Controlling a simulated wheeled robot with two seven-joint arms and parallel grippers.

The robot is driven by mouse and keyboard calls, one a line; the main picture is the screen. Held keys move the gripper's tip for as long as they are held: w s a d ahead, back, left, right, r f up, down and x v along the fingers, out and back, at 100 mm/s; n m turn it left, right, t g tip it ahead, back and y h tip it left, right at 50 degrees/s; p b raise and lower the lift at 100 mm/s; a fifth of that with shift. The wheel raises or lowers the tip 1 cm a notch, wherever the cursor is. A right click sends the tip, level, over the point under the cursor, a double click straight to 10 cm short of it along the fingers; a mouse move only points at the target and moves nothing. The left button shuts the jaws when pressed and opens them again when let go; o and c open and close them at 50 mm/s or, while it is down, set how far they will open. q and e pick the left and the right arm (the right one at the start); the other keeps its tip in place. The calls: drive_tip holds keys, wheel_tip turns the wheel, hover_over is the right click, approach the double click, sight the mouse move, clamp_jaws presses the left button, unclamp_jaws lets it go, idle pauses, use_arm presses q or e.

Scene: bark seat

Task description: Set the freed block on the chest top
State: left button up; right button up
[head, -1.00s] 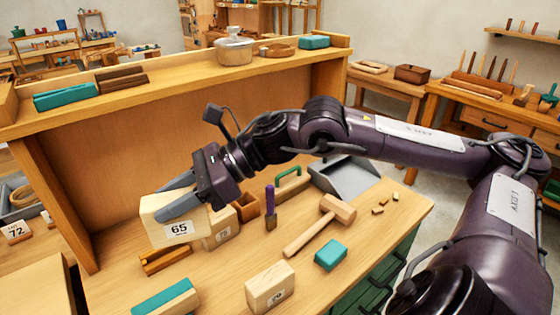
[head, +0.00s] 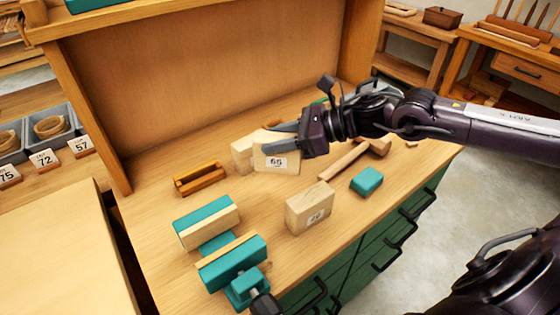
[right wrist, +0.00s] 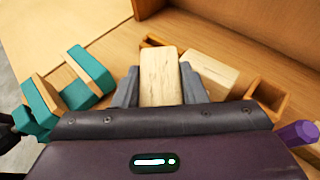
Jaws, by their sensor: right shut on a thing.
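My right gripper (head: 284,140) is shut on a pale wooden block labelled 65 (head: 277,158). In the right wrist view the same block (right wrist: 160,77) sits between the two grey fingers. It is over or on the chest top (head: 155,180); whether it touches the wood I cannot tell. Another pale block (head: 241,154) stands close behind it, partly hidden. A third block (head: 310,208), with a label, stands on the chest top nearer the front. A teal vise (head: 230,250) is at the front left, its jaws apart and empty. My left gripper is not in view.
A small wooden tray (head: 201,179) lies left of the held block. A teal block (head: 366,181) and a mallet (head: 345,160) lie to its right. A tall back panel (head: 200,80) closes off the rear. Bare top lies between tray and vise.

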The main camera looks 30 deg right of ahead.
sight(278, 165)
wheel_tip(278, 165, down, 3)
drive_tip(key=shift+f, duration=0.1)
wheel_tip(278, 165, down, 4)
drive_tip(key=shift+w+f, duration=0.1)
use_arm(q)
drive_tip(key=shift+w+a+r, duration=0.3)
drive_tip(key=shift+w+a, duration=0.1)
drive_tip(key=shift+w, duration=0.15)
use_arm(e)
drive_tip(key=o, duration=0.7)
drive_tip(key=shift+f, duration=0.15)
drive_tip(key=shift+c, duration=0.2)
drive_tip(key=o, duration=0.5)
drive_tip(key=shift+c, duration=0.2)
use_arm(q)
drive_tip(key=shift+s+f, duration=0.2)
